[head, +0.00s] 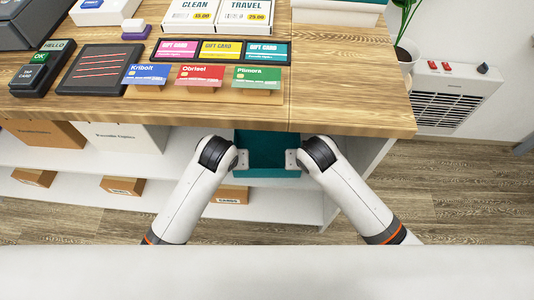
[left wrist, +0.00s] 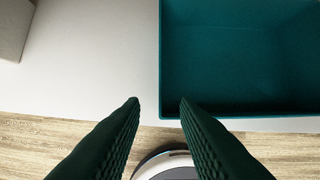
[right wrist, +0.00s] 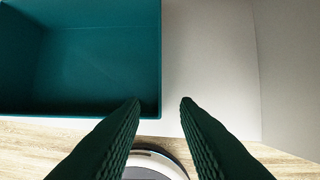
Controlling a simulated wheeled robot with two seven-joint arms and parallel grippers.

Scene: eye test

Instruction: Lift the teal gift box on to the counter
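The teal gift box (head: 267,150) is open-topped and looks empty. It sits on the white shelf under the wooden counter (head: 350,85), whose front edge hides its back part. My left gripper (head: 243,160) is at the box's left side and my right gripper (head: 291,160) at its right side. In the left wrist view the open fingers (left wrist: 160,102) lie on either side of the box's left wall (left wrist: 161,60). In the right wrist view the open fingers (right wrist: 160,102) lie on either side of the right wall (right wrist: 160,60). I cannot tell how deep the fingertips reach.
The counter's right part is bare. Its left part holds a card terminal (head: 35,75), a dark pad (head: 97,72), gift cards (head: 220,50) and standing cards (head: 200,76). Cartons (head: 118,136) stand on the shelf to the left. A heater (head: 445,95) and plant are at right.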

